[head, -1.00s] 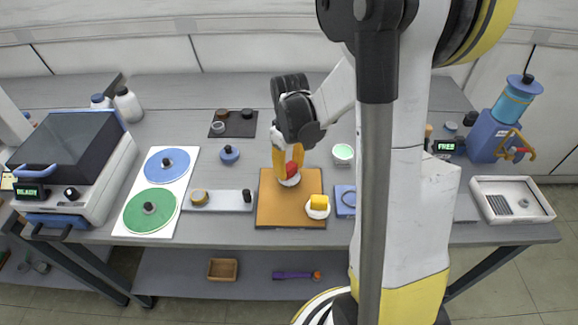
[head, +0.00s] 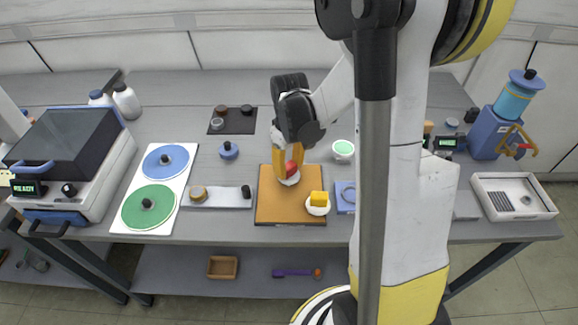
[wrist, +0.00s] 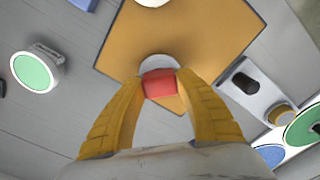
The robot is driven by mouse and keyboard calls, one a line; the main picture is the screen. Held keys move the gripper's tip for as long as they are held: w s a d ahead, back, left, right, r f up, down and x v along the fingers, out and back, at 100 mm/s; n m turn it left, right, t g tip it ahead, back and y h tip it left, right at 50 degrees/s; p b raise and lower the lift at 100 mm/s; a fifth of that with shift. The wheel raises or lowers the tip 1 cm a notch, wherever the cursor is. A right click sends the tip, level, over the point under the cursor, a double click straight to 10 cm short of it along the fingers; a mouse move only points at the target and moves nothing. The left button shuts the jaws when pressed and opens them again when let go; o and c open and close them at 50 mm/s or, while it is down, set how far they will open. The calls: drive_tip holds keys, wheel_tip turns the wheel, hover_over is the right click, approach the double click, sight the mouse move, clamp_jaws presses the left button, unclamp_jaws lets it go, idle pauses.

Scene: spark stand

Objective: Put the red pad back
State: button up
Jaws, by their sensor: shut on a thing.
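The red pad (head: 292,166) is between the yellow fingers of my gripper (head: 286,166), which is shut on it. In the wrist view the red pad (wrist: 160,84) sits between the two fingertips (wrist: 160,86), right at a white round holder (wrist: 158,63). That white holder (head: 289,180) stands on the orange-brown board (head: 275,211), near its back edge. The pad appears to be at or just over the holder; I cannot tell whether it touches. A yellow block (head: 319,198) sits on a second white holder (head: 317,210) at the board's front right corner.
Left of the board are a grey strip (head: 226,197) with a brass ring and a black knob, and a white panel with a green disc (head: 149,208) and a blue disc (head: 166,162). A green-topped jar (head: 343,149) stands behind right. My arm hides part of the right side.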

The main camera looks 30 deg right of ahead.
drive_tip(key=o, duration=1.3)
drive_tip(key=shift+c, duration=0.2)
wheel_tip(320, 180, up, 12)
